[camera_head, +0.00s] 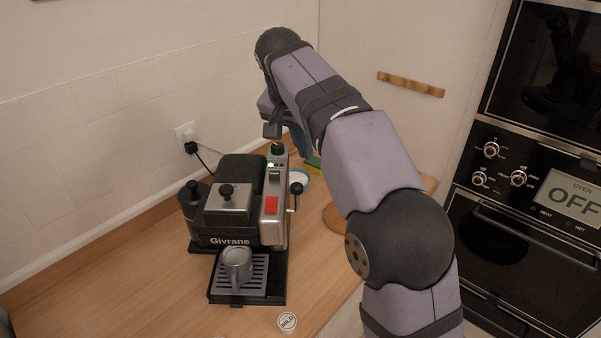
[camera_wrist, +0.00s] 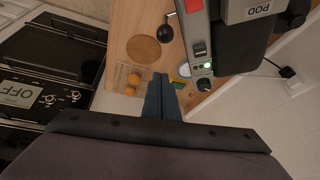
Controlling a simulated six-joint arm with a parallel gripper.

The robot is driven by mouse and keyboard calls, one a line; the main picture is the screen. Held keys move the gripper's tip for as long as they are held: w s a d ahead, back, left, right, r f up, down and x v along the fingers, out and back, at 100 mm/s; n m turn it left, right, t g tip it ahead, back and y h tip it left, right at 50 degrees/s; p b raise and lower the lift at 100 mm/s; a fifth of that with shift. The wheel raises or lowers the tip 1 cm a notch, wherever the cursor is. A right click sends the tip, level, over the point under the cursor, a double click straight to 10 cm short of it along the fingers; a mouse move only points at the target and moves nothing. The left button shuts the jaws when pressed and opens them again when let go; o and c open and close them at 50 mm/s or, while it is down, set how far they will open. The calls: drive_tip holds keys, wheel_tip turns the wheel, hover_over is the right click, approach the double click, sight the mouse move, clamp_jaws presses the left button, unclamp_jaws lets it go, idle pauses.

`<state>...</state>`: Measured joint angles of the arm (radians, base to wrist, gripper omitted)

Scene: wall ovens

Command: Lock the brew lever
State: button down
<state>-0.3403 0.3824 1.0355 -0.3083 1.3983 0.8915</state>
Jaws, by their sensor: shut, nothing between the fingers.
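The coffee machine (camera_head: 226,205), marked "Givrane", stands on the wooden counter. A lever with a black ball knob (camera_head: 296,188) sticks out from its right side. In the wrist view a black-ended lever (camera_wrist: 165,33) shows beside the machine's metal side, near the top edge. A green light is lit on the machine's panel (camera_wrist: 201,65). My gripper (camera_wrist: 160,76) is shut and empty, with its blue fingers together. It is apart from the lever, beside the panel end of the machine. In the head view its blue fingers (camera_head: 302,140) are partly hidden behind my arm.
A grey metal cup (camera_head: 237,265) stands on the drip tray (camera_head: 262,290). A round wooden board (camera_wrist: 143,48) and orange fruits (camera_wrist: 134,78) lie beyond the fingers. A "MILD" pod (camera_head: 287,321) lies at the counter's front. Wall ovens (camera_head: 530,190) stand at the right.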

wheel_tip(320, 180, down, 6)
drive_tip(key=a+p, duration=0.1)
drive_tip(key=p, duration=0.1)
drive_tip(key=shift+s, duration=0.4)
drive_tip(key=shift+s, duration=0.1)
drive_tip(key=shift+f, duration=0.15)
